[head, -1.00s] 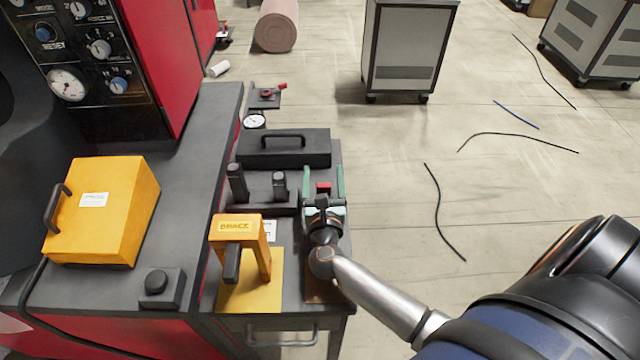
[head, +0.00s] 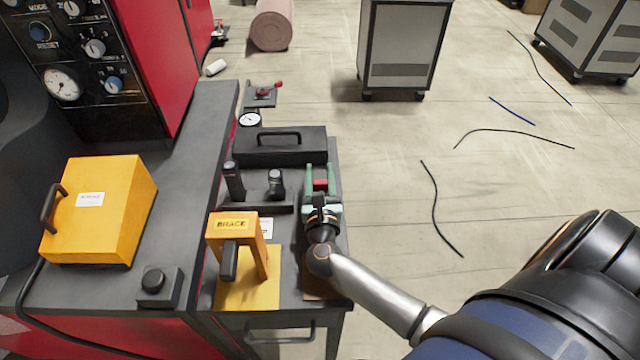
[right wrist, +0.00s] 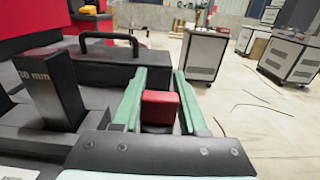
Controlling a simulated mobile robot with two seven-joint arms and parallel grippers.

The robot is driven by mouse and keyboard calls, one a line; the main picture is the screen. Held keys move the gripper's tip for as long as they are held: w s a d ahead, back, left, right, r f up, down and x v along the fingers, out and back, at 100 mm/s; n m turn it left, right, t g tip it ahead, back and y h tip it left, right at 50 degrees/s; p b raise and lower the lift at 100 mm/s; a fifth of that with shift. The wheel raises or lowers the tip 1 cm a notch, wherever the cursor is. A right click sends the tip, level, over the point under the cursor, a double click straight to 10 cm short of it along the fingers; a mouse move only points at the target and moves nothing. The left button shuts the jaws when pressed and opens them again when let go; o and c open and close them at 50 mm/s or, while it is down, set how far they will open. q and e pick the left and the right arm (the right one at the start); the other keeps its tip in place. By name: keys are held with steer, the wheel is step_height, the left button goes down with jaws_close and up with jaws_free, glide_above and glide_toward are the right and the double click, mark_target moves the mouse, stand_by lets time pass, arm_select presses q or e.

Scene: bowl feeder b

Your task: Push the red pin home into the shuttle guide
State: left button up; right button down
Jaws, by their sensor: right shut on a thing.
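The red pin (head: 320,184) shows as a small red block at the right side of the dark cart top. It also shows in the right wrist view (right wrist: 160,107), with a dark part just below it. My right gripper (head: 320,174) has green fingers on both sides of the red pin and is shut on it. The fingers point away from me, toward the back of the cart. I cannot clearly make out the shuttle guide; the gripper and its body cover much of that spot. My left gripper is not in view.
Left of the gripper stand two dark posts (head: 234,182) on a base. Behind is a black case with a handle (head: 281,147). A yellow brace (head: 236,228) stands close at the left front. A yellow box (head: 97,211) sits on the bench. Open floor lies right.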

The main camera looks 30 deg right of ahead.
step_height(320, 180, up, 10)
steer(key=p, duration=0.2)
steer(key=shift+p, duration=0.35)
